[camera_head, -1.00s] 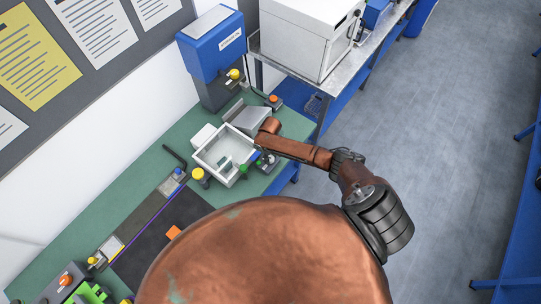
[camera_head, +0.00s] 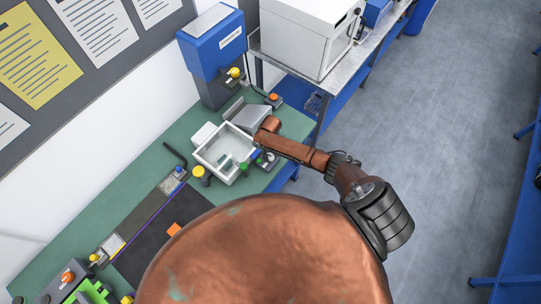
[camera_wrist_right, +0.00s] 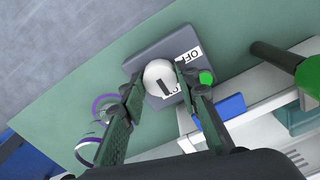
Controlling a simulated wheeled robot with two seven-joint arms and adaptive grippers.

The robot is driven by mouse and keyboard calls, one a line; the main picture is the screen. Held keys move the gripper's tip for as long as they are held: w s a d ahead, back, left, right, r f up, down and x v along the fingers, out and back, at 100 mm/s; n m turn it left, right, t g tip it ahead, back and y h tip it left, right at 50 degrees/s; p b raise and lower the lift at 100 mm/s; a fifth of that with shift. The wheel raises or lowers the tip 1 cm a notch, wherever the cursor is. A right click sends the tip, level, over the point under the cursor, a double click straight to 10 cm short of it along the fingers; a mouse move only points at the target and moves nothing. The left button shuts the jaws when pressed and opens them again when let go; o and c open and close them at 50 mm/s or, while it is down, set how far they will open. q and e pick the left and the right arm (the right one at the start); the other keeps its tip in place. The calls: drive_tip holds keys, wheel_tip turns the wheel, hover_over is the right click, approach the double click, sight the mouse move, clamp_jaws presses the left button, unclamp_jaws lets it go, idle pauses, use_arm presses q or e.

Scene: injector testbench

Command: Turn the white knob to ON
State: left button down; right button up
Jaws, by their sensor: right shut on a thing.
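The white knob (camera_wrist_right: 157,72) sits on a dark grey box with white labels, one reading OFF (camera_wrist_right: 187,57). A second label beside the knob is partly hidden. The knob carries a dark line mark that slants toward this lower label. My right gripper (camera_wrist_right: 160,80) is shut on the knob, with one dark finger on each side of it. In the head view, my right arm reaches over the bench's right end and its gripper is mostly hidden. My left gripper is not in view.
A green button (camera_wrist_right: 206,77) is close beside the right finger. A white tray (camera_head: 205,158) and a yellow knob (camera_head: 199,172) stand on the green bench (camera_head: 120,195). A blue machine (camera_head: 212,45) stands behind. Purple and white rings (camera_wrist_right: 88,150) lie left of the fingers.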

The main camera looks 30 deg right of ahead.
sight(271, 156)
drive_tip(key=o, duration=1.2)
drive_tip(key=shift+c, duration=0.2)
drive_tip(key=shift+r, duration=0.15)
wheel_tip(271, 156, up, 12)
